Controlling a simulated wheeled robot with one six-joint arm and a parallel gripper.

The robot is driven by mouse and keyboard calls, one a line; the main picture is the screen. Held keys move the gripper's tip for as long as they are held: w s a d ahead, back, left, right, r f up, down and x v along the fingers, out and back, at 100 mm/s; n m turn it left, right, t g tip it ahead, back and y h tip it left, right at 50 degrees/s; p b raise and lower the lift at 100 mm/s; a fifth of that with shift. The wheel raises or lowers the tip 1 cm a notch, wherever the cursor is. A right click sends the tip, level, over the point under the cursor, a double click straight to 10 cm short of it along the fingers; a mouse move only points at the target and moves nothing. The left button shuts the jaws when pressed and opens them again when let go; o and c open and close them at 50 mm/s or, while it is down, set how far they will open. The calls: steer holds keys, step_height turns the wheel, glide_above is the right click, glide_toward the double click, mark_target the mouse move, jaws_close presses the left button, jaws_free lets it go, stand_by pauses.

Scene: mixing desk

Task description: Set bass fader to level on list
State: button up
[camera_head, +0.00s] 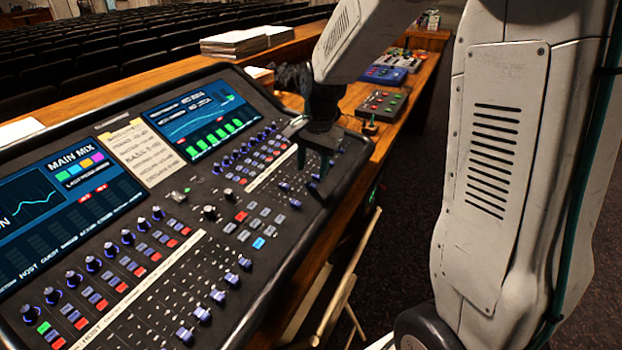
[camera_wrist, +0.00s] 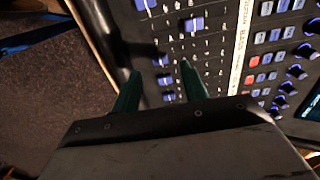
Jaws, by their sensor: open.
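The mixing desk (camera_head: 195,225) fills the left and middle of the head view. A paper list (camera_head: 138,150) with handwritten lines lies between its two screens; its levels are too small to read. My gripper (camera_head: 313,164) hangs over the right-hand fader bank, fingers pointing down. In the wrist view my gripper (camera_wrist: 158,70) is open, with green fingers on either side of the fader column. A blue fader cap (camera_wrist: 165,79) shows between the fingers, apart from both. A white label strip (camera_wrist: 238,45) seems to read "BASS". Whether the fingers reach cap height I cannot tell.
Other blue fader caps (camera_wrist: 193,25) stand nearby. Knobs (camera_head: 92,264) and coloured buttons cover the desk. Small pedal boxes (camera_head: 384,103) and stacked papers (camera_head: 235,42) lie on the wooden counter behind. Dark carpet (camera_head: 400,230) lies to the right of the desk.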

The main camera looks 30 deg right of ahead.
mark_target(310, 185)
steer(key=shift+w+a+f, duration=0.15)
steer(key=shift+f, duration=2.1)
